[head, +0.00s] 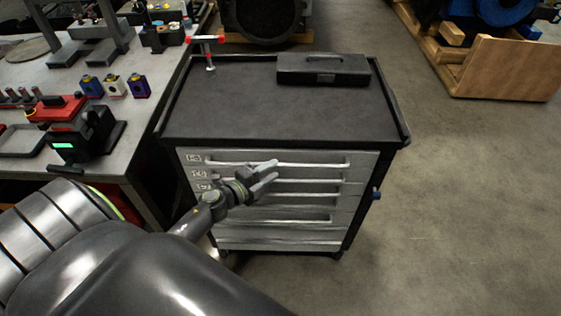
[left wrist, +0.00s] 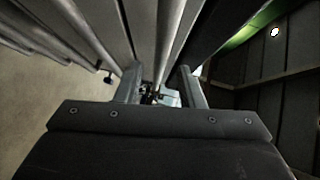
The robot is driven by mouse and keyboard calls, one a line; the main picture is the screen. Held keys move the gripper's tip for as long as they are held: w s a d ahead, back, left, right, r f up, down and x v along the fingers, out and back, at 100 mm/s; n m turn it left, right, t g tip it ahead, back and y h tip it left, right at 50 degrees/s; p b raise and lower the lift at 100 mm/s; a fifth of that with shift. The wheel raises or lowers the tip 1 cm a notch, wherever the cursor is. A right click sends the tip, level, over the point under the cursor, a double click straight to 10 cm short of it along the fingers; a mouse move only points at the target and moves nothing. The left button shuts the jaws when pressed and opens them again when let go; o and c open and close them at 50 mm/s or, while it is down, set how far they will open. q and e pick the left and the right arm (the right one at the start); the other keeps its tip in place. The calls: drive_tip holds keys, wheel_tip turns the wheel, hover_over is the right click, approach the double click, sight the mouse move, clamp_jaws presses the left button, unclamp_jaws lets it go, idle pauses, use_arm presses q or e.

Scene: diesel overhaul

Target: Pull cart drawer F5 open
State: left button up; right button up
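The tool cart (head: 285,118) has a black top and a stack of grey drawers with long pale handle bars. The drawers (head: 300,215) all look shut. Small labels (head: 193,157) at the upper left are too small to read, and my arm covers the left ends of lower drawers, so I cannot tell which is F5. My left gripper (head: 265,172) is in front of the upper drawers. In the left wrist view the gripper (left wrist: 158,88) has its fingers apart, with a handle bar (left wrist: 172,45) running between them; contact cannot be told. My right gripper is out of view.
A workbench (head: 120,130) with devices stands close at the cart's left. Floor (head: 450,200) is clear at the right; a wooden crate (head: 505,68) stands farther back.

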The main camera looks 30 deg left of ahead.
sight(281, 164)
use_arm(q)
drive_tip(key=shift+x, duration=2.25)
clamp_jaws()
